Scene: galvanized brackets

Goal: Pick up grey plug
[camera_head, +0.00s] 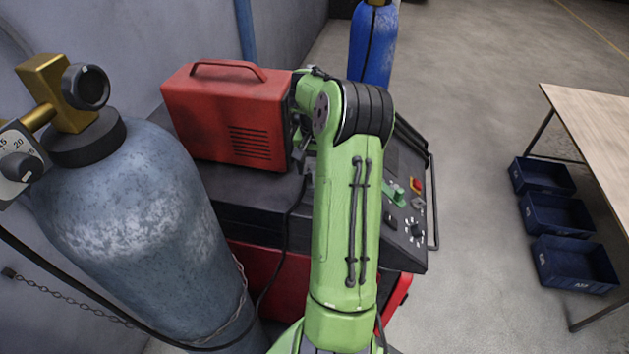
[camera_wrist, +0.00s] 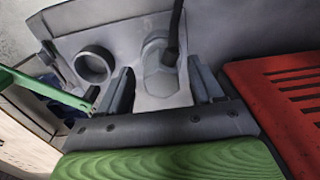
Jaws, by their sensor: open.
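In the wrist view, a pale grey plug (camera_wrist: 158,78) with a dark cable at its top sits on a grey panel. My gripper (camera_wrist: 161,66) is open, with one dark finger on each side of the plug. Gaps show between the fingers and the plug, and I see no grip on it. In the head view, my green arm reaches over the dark machine (camera_head: 250,215) and hides most of the gripper. I cannot make out the plug clearly there.
A round grey socket ring (camera_wrist: 93,64) is left of the plug. The red box (camera_head: 228,115) stands close beside my arm; its slotted side (camera_wrist: 285,105) shows in the wrist view. A control panel (camera_head: 404,205) lies right of my arm, and a large gas cylinder (camera_head: 130,220) left.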

